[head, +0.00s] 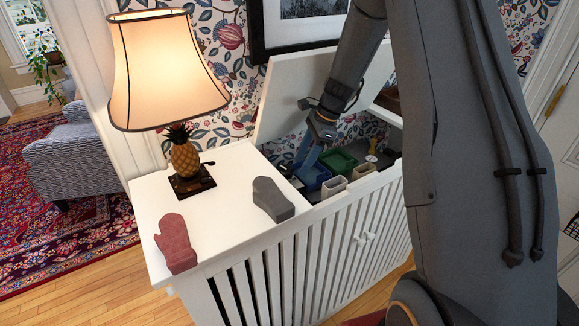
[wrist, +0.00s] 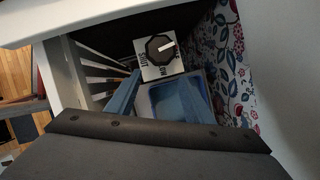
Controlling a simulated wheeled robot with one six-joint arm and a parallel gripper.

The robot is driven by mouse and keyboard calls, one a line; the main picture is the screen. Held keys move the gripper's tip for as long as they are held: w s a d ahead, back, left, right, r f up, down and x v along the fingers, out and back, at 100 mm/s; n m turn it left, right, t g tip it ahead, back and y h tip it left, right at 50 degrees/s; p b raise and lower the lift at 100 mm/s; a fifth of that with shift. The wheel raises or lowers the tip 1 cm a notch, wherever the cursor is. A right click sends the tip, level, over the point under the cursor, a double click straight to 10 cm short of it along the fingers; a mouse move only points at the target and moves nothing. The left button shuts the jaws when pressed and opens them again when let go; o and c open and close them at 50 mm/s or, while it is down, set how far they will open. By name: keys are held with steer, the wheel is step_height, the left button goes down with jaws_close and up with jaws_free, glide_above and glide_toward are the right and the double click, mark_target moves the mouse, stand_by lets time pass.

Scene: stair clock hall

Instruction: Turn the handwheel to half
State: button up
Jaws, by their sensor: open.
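The handwheel (wrist: 159,47) is a dark, many-sided knob with a white pointer mark, on a white plate (wrist: 150,71) with black lettering; one word seems to read SHUT. The pointer is towards the right of the knob in the wrist view. I cannot read the other labels surely. The wheel sits deep inside the open white cabinet (head: 290,255), and I cannot make it out in the head view. My gripper (head: 303,160) has blue fingers and reaches down into the cabinet. In the wrist view my gripper (wrist: 161,77) is open, its fingers short of the wheel, not visibly touching it.
The cabinet's white lid (head: 300,85) stands raised behind my arm. Blue and green bins (head: 340,162) and beige containers (head: 334,187) crowd the opening. A lit lamp (head: 165,70), a red mitt (head: 175,243) and a grey mitt (head: 271,199) rest on the top at left.

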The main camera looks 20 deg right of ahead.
steer(key=d+b, duration=0.2)
steer(key=d, duration=0.5)
steer(key=shift+s+d, duration=0.25)
steer(key=shift+s, duration=0.1)
steer(key=shift+r, duration=0.15)
